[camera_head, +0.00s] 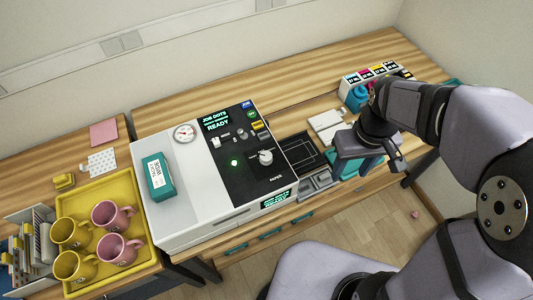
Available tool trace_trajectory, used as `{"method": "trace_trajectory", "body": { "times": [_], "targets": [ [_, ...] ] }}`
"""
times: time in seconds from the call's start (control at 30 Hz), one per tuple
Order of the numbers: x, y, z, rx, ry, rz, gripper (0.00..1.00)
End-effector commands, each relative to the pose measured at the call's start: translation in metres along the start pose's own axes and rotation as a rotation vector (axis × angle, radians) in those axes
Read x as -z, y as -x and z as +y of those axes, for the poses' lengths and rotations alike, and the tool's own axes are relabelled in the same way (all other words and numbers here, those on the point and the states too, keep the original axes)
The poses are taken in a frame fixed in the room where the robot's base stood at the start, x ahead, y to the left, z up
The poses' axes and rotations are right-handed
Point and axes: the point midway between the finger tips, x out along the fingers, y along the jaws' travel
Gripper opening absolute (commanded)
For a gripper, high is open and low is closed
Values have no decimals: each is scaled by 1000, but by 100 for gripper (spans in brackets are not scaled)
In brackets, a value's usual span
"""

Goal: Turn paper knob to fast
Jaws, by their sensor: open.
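The white paper knob (266,157) sits on the black control panel (242,172) of the press, just above a small label that looks like "PAPER". The knob's pointer setting and the speed marks are too small to read. The press (205,215) is a white box with a gauge and a lit "READY" display (218,122). My gripper (372,162) is open, to the right of the press and well apart from the knob. It hangs over the right part of the bench, and its fingers are partly hard to make out.
A teal box (158,176) lies on the press top. A yellow tray (143,238) with several pink and yellow mugs stands at left. A dark mat (300,152), white pads (327,124) and ink cartridges (375,72) lie at right. Space above the panel is clear.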

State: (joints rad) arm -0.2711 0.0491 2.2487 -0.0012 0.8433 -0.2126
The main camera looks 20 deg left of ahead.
Motion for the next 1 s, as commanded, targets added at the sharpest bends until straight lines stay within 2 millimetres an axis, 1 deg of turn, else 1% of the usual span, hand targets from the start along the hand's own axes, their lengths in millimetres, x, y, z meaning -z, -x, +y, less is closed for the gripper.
{"method": "trace_trajectory", "body": {
  "times": [0.03, 0.07, 0.1, 0.17, 0.2, 0.3, 0.33, 0.4, 0.47, 0.5, 0.6, 0.8, 1.0],
  "targets": [
    [23, -4, -19, 0, 116, 0, 46],
    [35, -4, -30, 0, 183, 0, 46],
    [49, -3, -45, 1, 271, -1, 46],
    [69, -3, -70, 1, 398, -2, 46],
    [79, -3, -87, 1, 478, -3, 46],
    [100, -3, -127, 1, 651, -2, 46],
    [104, -3, -137, 1, 694, -2, 46],
    [111, -3, -158, 1, 778, -1, 46],
    [115, -3, -171, 1, 830, -1, 46],
    [117, -3, -177, 1, 855, -1, 46],
    [119, -2, -186, 1, 889, -1, 46],
    [119, -4, -187, 1, 893, -2, 46],
    [118, -22, -186, 1, 891, -4, 46]
  ]
}}
